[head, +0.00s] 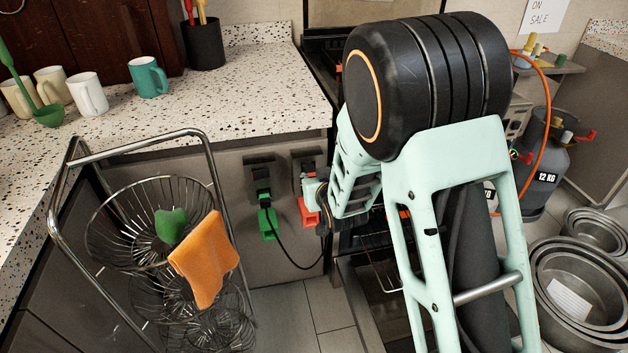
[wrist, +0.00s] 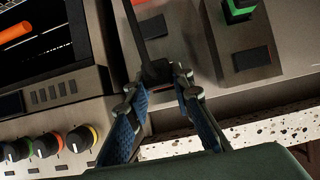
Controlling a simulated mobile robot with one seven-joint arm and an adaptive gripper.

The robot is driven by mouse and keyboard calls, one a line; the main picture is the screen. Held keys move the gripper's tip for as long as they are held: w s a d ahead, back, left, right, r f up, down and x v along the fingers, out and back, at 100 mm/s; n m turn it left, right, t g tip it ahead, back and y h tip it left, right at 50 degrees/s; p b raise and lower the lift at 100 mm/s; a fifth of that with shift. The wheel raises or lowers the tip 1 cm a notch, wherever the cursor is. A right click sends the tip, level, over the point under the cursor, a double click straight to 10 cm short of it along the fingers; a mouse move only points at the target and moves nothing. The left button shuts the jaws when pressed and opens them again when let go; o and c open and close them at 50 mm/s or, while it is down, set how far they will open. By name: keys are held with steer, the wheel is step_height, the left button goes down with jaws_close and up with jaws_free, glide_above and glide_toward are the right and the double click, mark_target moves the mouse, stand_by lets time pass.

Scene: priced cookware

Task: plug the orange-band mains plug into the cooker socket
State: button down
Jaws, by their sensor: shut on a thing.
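My gripper (wrist: 160,82) is shut on a dark block (wrist: 156,70), which looks like the mains plug; a black strip like its cable runs from it to the top edge of the wrist view. No orange band can be made out on it. In the head view my gripper (head: 322,200) is at the right-hand wall fitting, which has a dark plate and a red block (head: 308,213), beside the cooker. My wrist hides part of this fitting. I cannot tell whether the plug touches a socket.
A second fitting with a green block (head: 267,224) and a black cable is to the left. A wire basket rack (head: 150,215) with an orange cloth (head: 205,265) stands left of it. The speckled counter (head: 235,95) lies above. Cooker knobs (wrist: 48,145) show in the wrist view.

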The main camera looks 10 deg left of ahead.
mark_target(311, 170)
steer(key=shift+w+a+b, duration=0.2)
steer(key=shift+w+a, duration=0.15)
steer(key=shift+w, duration=0.35)
steer(key=shift+w+a+b, duration=0.2)
steer(key=shift+w+a, duration=0.15)
steer(key=shift+w, duration=0.35)
steer(key=c, duration=1.6)
jaws_free()
steer(key=shift+r, duration=0.1)
steer(key=v, duration=1.2)
